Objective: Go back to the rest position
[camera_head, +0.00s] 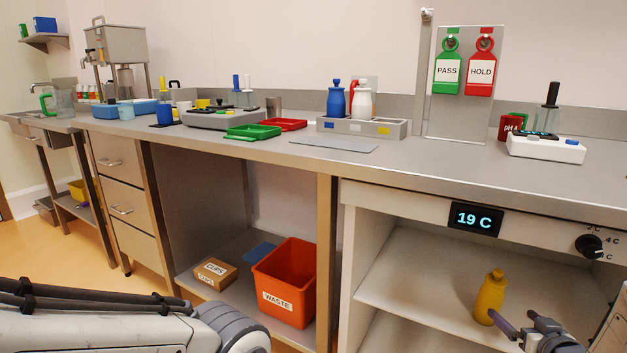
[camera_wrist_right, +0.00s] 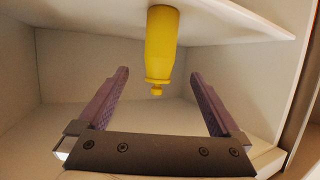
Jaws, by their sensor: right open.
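A yellow bottle (camera_head: 490,297) stands upright on the shelf of the open cabinet under the counter, at the lower right of the head view. In the right wrist view the bottle (camera_wrist_right: 161,45) appears upside down, beyond the fingertips and roughly between them. My right gripper (camera_head: 514,317) is at the cabinet, to the right and in front of the bottle. In the right wrist view its two purple fingers (camera_wrist_right: 158,73) are spread wide with nothing between them. My left arm crosses the lower left of the head view; its gripper is out of sight.
A display reading 19 C (camera_head: 475,219) and a dark knob (camera_head: 589,246) are above. An orange waste bin (camera_head: 287,280) and a box (camera_head: 215,273) sit on the lower shelf leftward. The counter (camera_head: 420,165) carries several items.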

